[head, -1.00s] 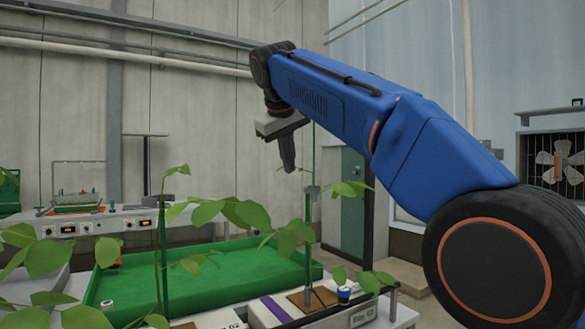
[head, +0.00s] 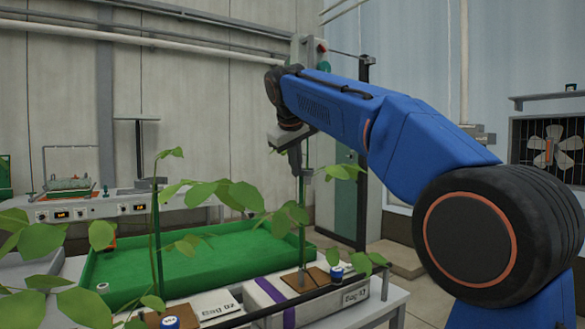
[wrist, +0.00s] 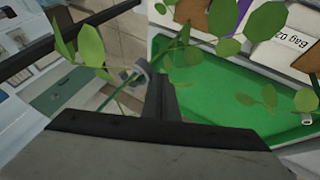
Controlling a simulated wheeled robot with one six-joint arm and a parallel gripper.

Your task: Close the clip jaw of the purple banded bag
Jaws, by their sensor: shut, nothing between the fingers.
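The purple banded bag (head: 262,292) is a white growing bag at the front of the bench in the head view. Its purple band also shows at the top of the wrist view (wrist: 243,11). A green plant stem rises from it along a thin stake. A small grey clip (head: 305,173) sits high on that stake; it also shows in the wrist view (wrist: 142,69). Whether its jaw is open is too small to tell. My gripper (head: 295,168) is shut and empty, pointing down close beside the clip. Contact between them cannot be told.
A second white bag (head: 207,306) with another staked plant lies to the left. A green tray (head: 190,262) lies behind the bags. Leaves (head: 298,214) hang around the stake below my gripper. A dark rail (head: 262,313) runs along the bench front.

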